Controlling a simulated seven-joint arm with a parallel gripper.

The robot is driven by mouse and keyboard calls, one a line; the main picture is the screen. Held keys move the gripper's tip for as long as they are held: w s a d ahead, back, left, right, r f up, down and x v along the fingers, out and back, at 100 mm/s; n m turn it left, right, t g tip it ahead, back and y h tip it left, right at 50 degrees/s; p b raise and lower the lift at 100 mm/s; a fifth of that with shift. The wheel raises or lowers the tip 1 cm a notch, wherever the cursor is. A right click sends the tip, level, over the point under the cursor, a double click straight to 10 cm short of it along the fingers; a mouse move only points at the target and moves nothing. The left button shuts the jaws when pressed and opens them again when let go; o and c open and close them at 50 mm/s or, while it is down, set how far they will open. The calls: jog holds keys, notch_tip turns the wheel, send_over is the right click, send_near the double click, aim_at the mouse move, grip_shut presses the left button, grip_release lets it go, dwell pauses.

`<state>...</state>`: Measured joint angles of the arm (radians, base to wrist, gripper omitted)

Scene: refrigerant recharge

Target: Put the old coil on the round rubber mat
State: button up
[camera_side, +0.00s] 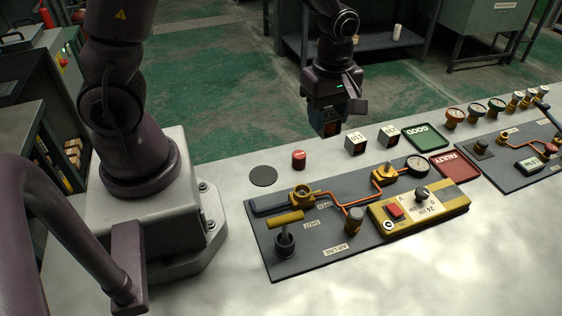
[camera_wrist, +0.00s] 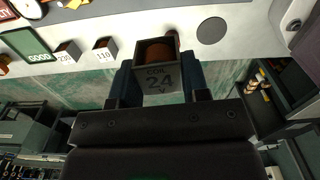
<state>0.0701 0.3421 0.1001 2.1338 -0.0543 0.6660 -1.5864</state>
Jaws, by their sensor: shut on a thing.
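My gripper (camera_side: 336,103) is shut on a dark box-shaped coil (camera_side: 328,128) and holds it in the air beyond the bench's back edge. The round rubber mat (camera_side: 263,176) is a flat dark disc on the bench, left of the gripper and bare. It also shows at the upper right in the wrist view (camera_wrist: 211,30).
A green GOOD tray (camera_side: 423,136) and a red FAULTY tray (camera_side: 455,165) lie to the right. The rig board (camera_side: 290,262) with valves and a yellow tester (camera_side: 440,213) is in front.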

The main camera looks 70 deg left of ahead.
jog(key=s+a+f+n, duration=0.2)
jog(key=s+a+f, duration=0.1)
jog(key=s+a, duration=0.2)
jog(key=n, duration=0.2)
send_over(263, 175)
notch_tip(263, 175, down, 8)
jog(key=shift+r, duration=0.1)
jog(key=shift+f, duration=2.35)
jog(key=shift+f, duration=0.1)
jog(key=o, duration=0.9)
